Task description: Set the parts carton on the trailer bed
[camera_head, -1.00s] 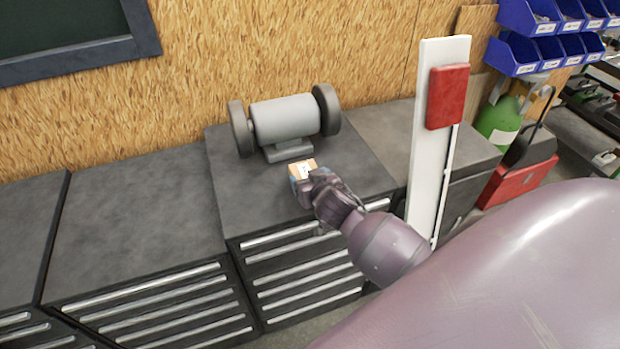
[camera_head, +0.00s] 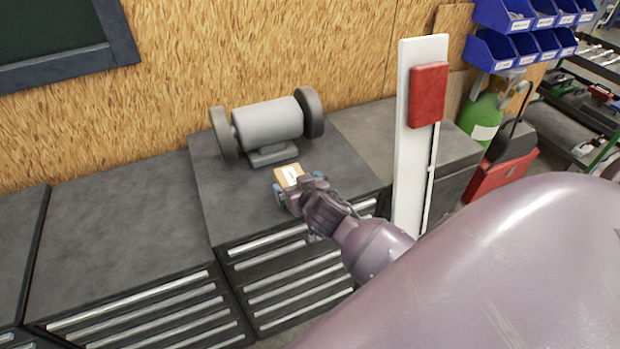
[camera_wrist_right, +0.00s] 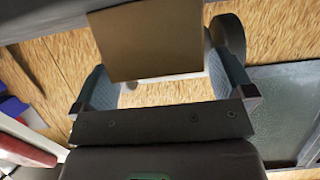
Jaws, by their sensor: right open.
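The parts carton (camera_head: 288,177) is a small tan box with a white label on top. It sits on the dark workbench top (camera_head: 235,195), in front of the bench grinder. My right gripper (camera_head: 298,186) is open at the carton's near side. In the right wrist view the carton's plain brown face (camera_wrist_right: 150,42) stands ahead of the two spread fingers, with gaps at both sides. I cannot tell how far the carton reaches between the fingertips. My left gripper and the trailer bed are not in view.
The bench grinder (camera_head: 268,122) stands just behind the carton. The bench top to the left (camera_head: 125,225) is clear. Blue bins (camera_head: 508,50) and a green cylinder (camera_head: 480,122) are at the right.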

